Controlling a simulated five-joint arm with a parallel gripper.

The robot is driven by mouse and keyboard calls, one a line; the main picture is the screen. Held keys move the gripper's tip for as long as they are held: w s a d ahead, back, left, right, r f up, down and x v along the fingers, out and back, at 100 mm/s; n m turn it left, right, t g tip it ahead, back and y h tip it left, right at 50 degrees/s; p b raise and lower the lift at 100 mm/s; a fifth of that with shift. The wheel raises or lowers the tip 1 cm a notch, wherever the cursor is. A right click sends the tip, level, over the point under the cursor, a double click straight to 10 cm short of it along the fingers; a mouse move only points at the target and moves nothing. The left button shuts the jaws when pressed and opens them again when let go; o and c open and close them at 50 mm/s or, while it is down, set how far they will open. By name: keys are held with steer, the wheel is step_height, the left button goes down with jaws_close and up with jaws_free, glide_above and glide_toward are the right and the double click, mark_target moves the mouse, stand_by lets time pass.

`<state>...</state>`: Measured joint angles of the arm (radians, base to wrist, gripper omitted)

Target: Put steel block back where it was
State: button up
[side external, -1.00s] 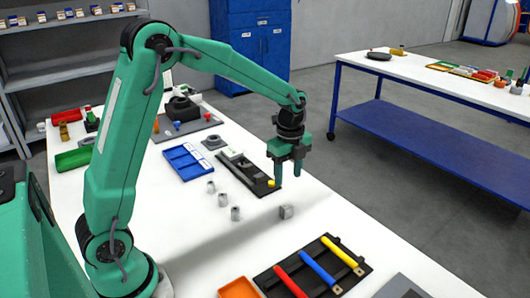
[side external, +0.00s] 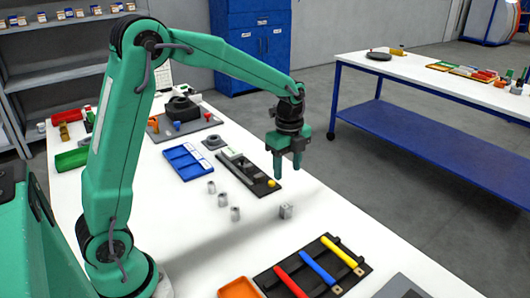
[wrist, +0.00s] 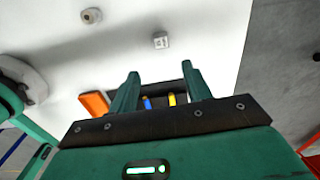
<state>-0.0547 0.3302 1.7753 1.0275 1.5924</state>
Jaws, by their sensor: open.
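The steel block (side external: 286,211), a small grey cube, sits on the white table in the side view. In the wrist view the block (wrist: 160,40) lies on the bare tabletop, beyond my fingertips, with a marking on its face. My gripper (side external: 287,175) hangs above the table, fingers pointing down and apart, with nothing between them. It is higher than the block and behind it in the side view. In the wrist view my gripper (wrist: 160,68) also shows two separated, empty fingers.
A black tray (side external: 240,170) with a yellow ball lies left of my gripper. Several small grey cylinders (side external: 222,199) stand left of the block. A black rack (side external: 318,272) with coloured bars and an orange tray (side external: 240,288) are at the front. Table around the block is clear.

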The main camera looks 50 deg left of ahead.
steer(key=s+d+r+n+t, duration=0.1)
steer(key=s+r+n, duration=0.3)
steer(key=s+n, duration=0.4)
steer(key=s+d+r+n+t, duration=0.1)
steer(key=s+r+n+t, duration=0.3)
steer(key=s+n, duration=0.5)
steer(key=shift+s+d+r+n, duration=0.25)
steer(key=shift+s+r, duration=0.55)
steer(key=shift+s, duration=1.8)
